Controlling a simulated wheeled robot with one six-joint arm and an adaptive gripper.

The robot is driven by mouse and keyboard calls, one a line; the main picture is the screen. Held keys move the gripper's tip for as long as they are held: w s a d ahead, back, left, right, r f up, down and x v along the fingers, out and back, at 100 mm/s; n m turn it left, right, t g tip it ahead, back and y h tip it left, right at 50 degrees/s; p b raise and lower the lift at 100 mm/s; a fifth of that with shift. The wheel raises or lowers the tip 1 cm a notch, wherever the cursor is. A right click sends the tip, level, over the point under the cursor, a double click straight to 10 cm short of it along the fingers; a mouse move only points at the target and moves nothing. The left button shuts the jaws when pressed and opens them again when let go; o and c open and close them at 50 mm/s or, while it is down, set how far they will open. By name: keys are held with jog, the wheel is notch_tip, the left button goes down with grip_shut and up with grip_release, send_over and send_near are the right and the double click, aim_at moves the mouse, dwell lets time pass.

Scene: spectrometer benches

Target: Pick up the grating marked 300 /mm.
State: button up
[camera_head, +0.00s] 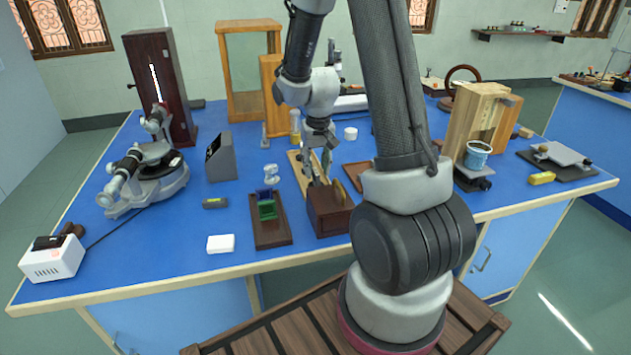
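My gripper (318,178) points down just above or at the far edge of a dark wooden box (328,220) near the front middle of the blue bench. I cannot tell whether its fingers are apart or hold something. A small yellow-brown upright piece (339,190) shows at the top of the box, just right of the fingers. Left of the box, a dark wooden stand (271,236) bears a green piece (267,209) and a blue piece (264,193). No 300 /mm marking is readable, so I cannot tell which piece is that grating.
A spectrometer (150,185) and a dark lamp housing with a bright slit (160,85) stand at left. A white block (220,243) lies near the front edge. My arm hides some bench.

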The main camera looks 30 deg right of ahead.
jog(key=shift+w+f, duration=0.15)
jog(key=shift+f, duration=1.25)
grip_shut()
jog(key=shift+r, duration=0.15)
